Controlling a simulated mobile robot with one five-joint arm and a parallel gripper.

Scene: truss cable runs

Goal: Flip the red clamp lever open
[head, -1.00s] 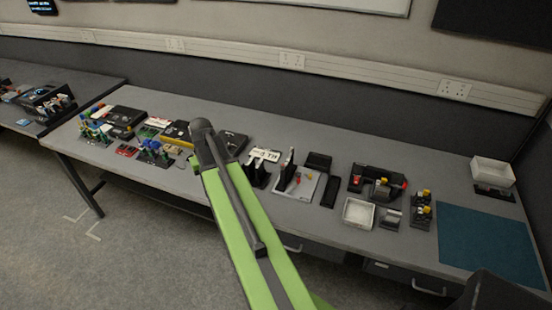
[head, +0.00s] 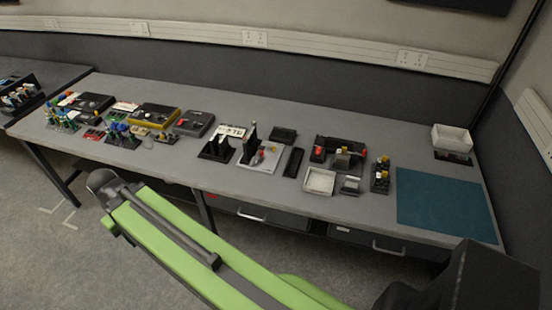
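Small red parts show in several places on the bench, and at this size I cannot tell which is the red clamp lever. One red part (head: 262,153) is on the light grey plate (head: 267,163) beside upright black pieces. Whether any lever is open or shut is too small to tell. My green arm crosses the lower picture, in front of the bench. A dark part of my arm fills the lower right corner; my gripper's fingers do not show.
A white open tray (head: 319,181) sits near the bench's front edge. A teal mat (head: 448,204) lies at the right, with a white box (head: 452,138) behind it. A yellow-edged case (head: 155,117) and small boards crowd the left. The back strip of the bench is clear.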

